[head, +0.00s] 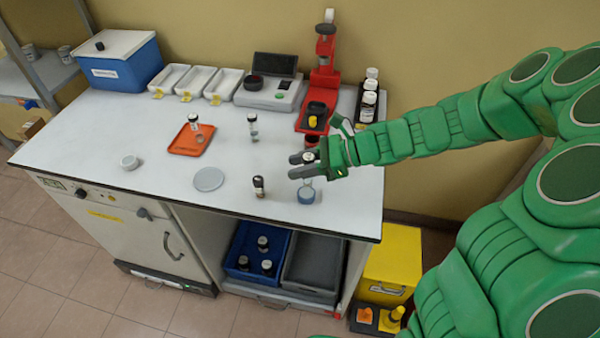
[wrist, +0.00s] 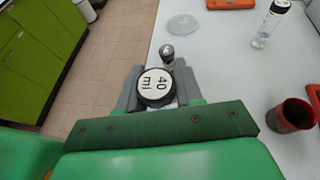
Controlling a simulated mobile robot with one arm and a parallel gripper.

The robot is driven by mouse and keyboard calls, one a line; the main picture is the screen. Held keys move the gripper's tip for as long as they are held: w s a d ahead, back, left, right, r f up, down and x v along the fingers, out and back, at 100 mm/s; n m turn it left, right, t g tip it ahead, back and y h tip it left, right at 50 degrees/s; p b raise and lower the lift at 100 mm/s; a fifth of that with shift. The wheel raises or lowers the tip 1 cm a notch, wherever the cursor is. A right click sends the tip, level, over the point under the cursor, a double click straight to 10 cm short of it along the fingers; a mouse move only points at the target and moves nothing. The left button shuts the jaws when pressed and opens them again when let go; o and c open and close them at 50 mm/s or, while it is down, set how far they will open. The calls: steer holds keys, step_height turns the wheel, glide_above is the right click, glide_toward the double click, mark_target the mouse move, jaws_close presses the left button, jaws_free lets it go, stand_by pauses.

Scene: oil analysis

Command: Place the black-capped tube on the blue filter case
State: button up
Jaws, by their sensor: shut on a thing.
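My gripper (head: 301,166) is shut on the black-capped tube (wrist: 156,87), near the front right of the bench. In the wrist view its cap has a black rim and a white top reading "40 ml", and sits between the fingers. The cap hides the tube's body there. In the head view the blue filter case (head: 306,196), a small round case, lies on the bench directly below the gripper. The held tube's lower end appears just over it; I cannot tell if they touch. The case is hidden in the wrist view.
A dark tube (head: 259,187) stands left of the case, with a pale disc (head: 209,180) beyond. A clear tube (head: 253,127) stands farther back. An orange tray (head: 191,140) lies farther left. A red cup (wrist: 292,115) is close on the wrist view's right. The bench's front edge is near.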

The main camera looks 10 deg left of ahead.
steer(key=shift+w+a+f, duration=0.1)
steer(key=shift+w+f, duration=0.05)
steer(key=shift+f, duration=0.75)
steer(key=shift+w+a+f, duration=0.1)
steer(key=shift+f, duration=0.8)
steer(key=shift+f, duration=0.1)
steer(key=o, duration=1)
steer(key=shift+o, duration=0.2)
steer(key=shift+d+r, duration=0.2)
steer(key=shift+d, duration=0.1)
steer(key=v, duration=1.1)
steer(key=shift+d+r, duration=0.15)
steer(key=shift+d, duration=0.1)
